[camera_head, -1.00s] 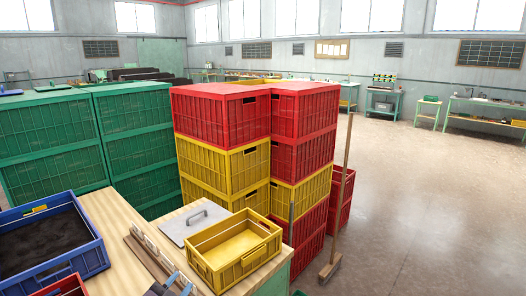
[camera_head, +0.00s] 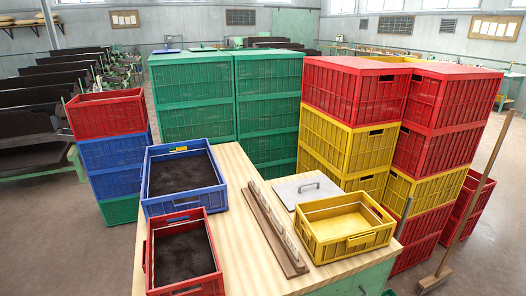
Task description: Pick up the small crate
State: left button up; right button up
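Several crates stand on the wooden worktable (camera_head: 238,255). A small yellow crate (camera_head: 348,243), apparently empty, sits at the table's right side. A small red crate (camera_head: 186,291) with dark contents sits at the near left corner. A larger blue crate (camera_head: 183,207) with dark contents sits just behind it. I cannot tell from the picture which one the task calls the small crate. Neither of my grippers is in view, and nothing is seen touching these crates.
Tall red and yellow crate stacks (camera_head: 350,95) and green stacks (camera_head: 192,105) stand behind the table. A broom (camera_head: 466,222) stands at right. Bare wood shows mid-table.

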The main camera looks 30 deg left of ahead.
aim_at(179, 258)
jog(key=u, duration=1.55)
